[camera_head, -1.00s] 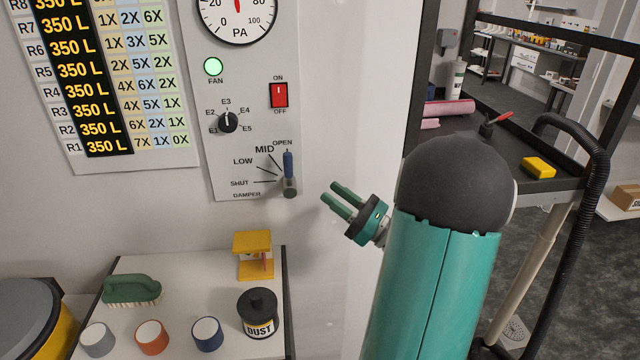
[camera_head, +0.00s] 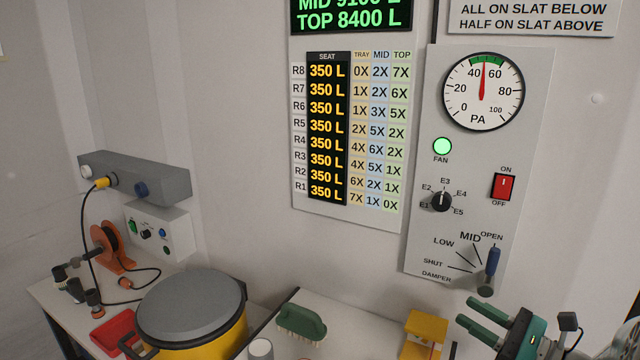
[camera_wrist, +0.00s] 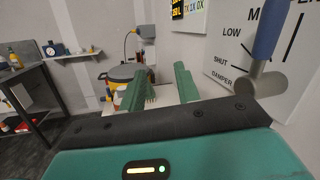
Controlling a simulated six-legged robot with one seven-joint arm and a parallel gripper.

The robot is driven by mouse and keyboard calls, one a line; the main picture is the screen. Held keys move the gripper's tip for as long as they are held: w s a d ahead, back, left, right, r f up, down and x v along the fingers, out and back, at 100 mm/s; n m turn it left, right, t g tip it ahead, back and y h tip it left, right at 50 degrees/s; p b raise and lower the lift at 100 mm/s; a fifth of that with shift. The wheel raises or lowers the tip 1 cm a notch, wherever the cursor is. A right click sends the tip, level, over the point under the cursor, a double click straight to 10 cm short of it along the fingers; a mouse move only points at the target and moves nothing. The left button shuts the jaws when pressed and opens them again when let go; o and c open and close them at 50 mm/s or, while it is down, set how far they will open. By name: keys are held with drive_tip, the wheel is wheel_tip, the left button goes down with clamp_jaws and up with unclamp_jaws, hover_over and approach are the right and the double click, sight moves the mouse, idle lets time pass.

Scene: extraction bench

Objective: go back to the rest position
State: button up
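My gripper (camera_head: 482,325) shows at the lower right of the head view, below the damper lever and above the right part of the bench. Its two green fingers are apart with nothing between them. In the wrist view my gripper (camera_wrist: 160,88) also has its fingers spread and empty. The damper lever (camera_head: 491,268) has a blue handle pointing up near OPEN. In the wrist view the lever (camera_wrist: 268,40) is close on the right, apart from the fingers. The fan lamp (camera_head: 442,146) glows green, and the gauge (camera_head: 483,91) needle stands around 50.
A yellow pot with a grey lid (camera_head: 192,305) stands on the bench at the lower left. A green brush (camera_head: 301,322) and a yellow stand (camera_head: 425,330) are near my gripper. The wall panel (camera_head: 425,225) is close behind it. An orange reel (camera_head: 112,247) stands at far left.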

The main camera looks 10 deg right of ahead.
drive_tip(key=s+a+f+n+g, duration=0.1)
drive_tip(key=a+n+g, duration=0.55)
drive_tip(key=a, duration=0.55)
drive_tip(key=s+a+n+g+h, duration=0.1)
drive_tip(key=s+a+n+h, duration=0.2)
drive_tip(key=n, duration=0.6)
drive_tip(key=s+a+n+g+h, duration=0.2)
drive_tip(key=s+a+n+h, duration=0.2)
drive_tip(key=s+n+h, duration=0.3)
drive_tip(key=n+h, duration=0.2)
drive_tip(key=n, duration=0.1)
drive_tip(key=shift+a+f+h, duration=0.15)
drive_tip(key=shift+f+h, duration=0.25)
drive_tip(key=shift+s, duration=0.1)
idle(3.3)
